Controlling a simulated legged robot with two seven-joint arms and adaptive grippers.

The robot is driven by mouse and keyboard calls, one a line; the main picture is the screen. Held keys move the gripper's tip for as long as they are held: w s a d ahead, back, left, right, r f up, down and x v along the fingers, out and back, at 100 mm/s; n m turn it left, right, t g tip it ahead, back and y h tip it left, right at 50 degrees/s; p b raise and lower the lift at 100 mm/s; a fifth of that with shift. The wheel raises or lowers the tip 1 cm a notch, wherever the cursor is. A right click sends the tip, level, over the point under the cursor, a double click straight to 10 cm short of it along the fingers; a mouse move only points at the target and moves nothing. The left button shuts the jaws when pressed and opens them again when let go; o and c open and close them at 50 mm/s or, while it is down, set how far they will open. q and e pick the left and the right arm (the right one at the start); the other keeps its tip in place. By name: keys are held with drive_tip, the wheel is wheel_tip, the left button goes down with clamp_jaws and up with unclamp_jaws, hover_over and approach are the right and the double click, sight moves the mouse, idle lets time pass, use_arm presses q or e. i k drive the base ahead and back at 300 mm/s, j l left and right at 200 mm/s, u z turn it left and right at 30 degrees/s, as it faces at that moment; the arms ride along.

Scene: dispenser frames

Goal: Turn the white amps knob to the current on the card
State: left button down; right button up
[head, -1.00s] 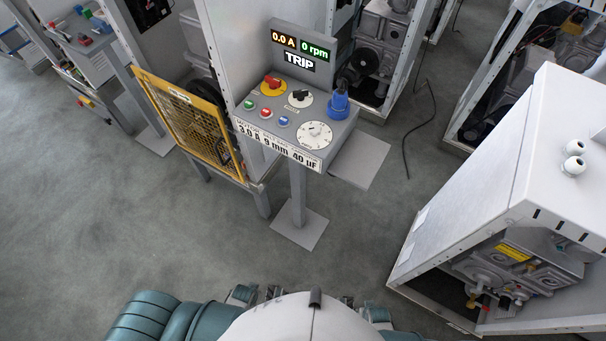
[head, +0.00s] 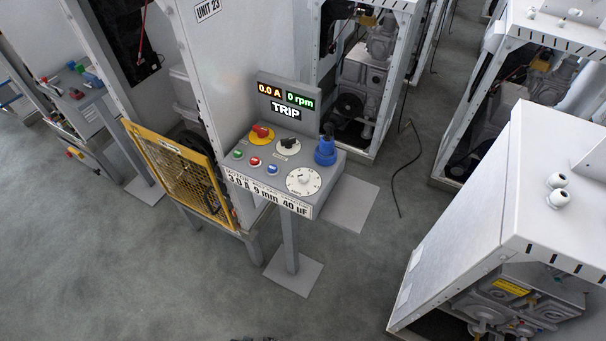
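The white amps knob (head: 303,181) is a round white dial with marks around it, at the front right of a grey console panel (head: 327,171). Its setting is too small to read. The card (head: 266,193) on the console's front edge shows large print, "9 mm" and "40 µF", after a current that looks like 3.0 or 3.9 A. The display (head: 286,100) above the panel reads 0.0 A, 0 rpm and TRIP. Neither of my grippers shows in the head view.
The panel also holds a red knob on yellow (head: 261,132), a black selector (head: 287,144), small buttons and a blue plug-like part (head: 325,152). A yellow mesh guard (head: 181,178) stands left. A white cabinet (head: 500,200) stands right. The floor in front is clear.

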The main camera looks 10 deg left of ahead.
sight(304, 177)
drive_tip(key=k+j+u, duration=0.15)
drive_tip(key=k+j, duration=0.2)
drive_tip(key=k+j+u, duration=0.1)
drive_tip(key=k+j, duration=0.2)
drive_tip(key=j, duration=0.2)
